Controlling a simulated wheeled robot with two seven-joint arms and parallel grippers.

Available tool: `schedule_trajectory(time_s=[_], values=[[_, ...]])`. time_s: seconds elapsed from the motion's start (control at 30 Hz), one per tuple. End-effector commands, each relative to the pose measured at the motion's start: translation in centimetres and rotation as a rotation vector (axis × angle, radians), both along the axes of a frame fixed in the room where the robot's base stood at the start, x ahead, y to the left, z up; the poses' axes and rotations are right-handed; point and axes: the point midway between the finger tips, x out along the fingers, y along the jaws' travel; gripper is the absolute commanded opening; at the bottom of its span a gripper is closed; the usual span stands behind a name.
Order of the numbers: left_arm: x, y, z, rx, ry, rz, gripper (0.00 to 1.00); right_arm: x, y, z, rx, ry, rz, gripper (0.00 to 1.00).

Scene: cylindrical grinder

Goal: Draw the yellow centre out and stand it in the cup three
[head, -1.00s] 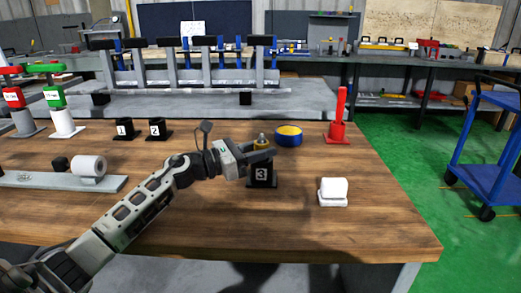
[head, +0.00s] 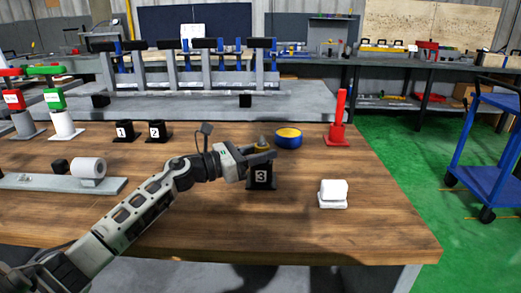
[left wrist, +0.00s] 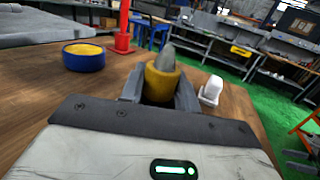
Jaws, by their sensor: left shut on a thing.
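The yellow centre (left wrist: 161,78), with a grey pointed tip, stands upright between the fingers of my left gripper (left wrist: 158,92) in the left wrist view. My left gripper is shut on it. In the head view the yellow centre (head: 262,145) shows at the mouth of the black cup three (head: 261,179), marked 3, and my left gripper (head: 262,156) is right at the cup's top. The cup's mouth and the centre's lower end are hidden by the fingers, so I cannot tell how deep it sits. My right gripper is not in view.
Cups one (head: 124,131) and two (head: 157,131) stand at the left. A blue-and-yellow round tub (head: 288,138) is just behind cup three. A red post (head: 340,122) and a white block (head: 333,193) stand to the right. The front wood is clear.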

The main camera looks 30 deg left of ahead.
Motion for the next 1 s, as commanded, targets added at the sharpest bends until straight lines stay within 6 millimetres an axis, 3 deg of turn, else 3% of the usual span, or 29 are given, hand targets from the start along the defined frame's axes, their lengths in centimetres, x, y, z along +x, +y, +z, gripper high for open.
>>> schedule_trajectory(time_s=[1.0], values=[[0.0, 0.2, 4.9, 0.002, -0.012, 0.003, 0.0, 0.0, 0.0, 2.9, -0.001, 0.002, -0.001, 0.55]])
